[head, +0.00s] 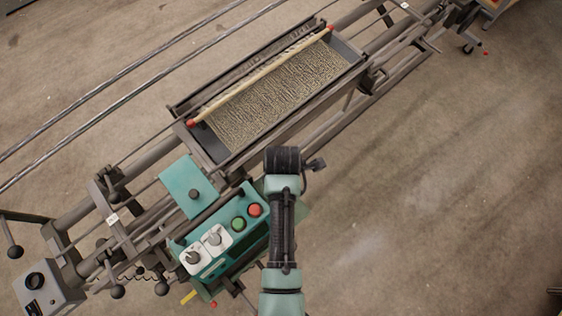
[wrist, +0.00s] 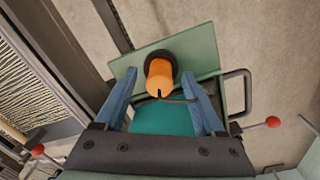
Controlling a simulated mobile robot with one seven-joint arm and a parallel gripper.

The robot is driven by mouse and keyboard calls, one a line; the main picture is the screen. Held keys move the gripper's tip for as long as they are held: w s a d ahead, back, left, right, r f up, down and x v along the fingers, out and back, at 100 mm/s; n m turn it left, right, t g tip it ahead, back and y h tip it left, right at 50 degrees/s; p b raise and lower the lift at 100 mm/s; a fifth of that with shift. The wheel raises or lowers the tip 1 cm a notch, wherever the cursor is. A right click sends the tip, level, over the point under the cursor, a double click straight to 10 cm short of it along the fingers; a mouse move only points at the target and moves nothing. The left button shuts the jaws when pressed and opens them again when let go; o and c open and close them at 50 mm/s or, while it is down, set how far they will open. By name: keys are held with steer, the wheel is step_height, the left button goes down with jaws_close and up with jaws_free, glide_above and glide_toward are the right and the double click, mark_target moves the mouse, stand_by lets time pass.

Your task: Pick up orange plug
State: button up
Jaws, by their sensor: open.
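The orange plug (wrist: 159,78) shows in the wrist view. It is a short orange cylinder with a dark round collar at its far end, against a pale green plate (wrist: 195,52). My gripper (wrist: 160,88) is open, with one blue finger on each side of the plug. No contact between the fingers and the plug can be made out. In the head view the plug cannot be seen, and my arm covers the area around it.
A green control box with a red button (head: 255,210), a green button (head: 238,224) and white switches stands beside my arm in the head view. A long tray (head: 222,150) with a cream rod (head: 262,72) lies behind. Dark handle (wrist: 238,92) and red knob (wrist: 273,122) are near my gripper.

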jaws_close()
stand_by(0.3)
step_height(320, 180, up, 15)
steer(key=p, duration=0.5)
stand_by(0.6)
steer(key=shift+f, duration=0.1)
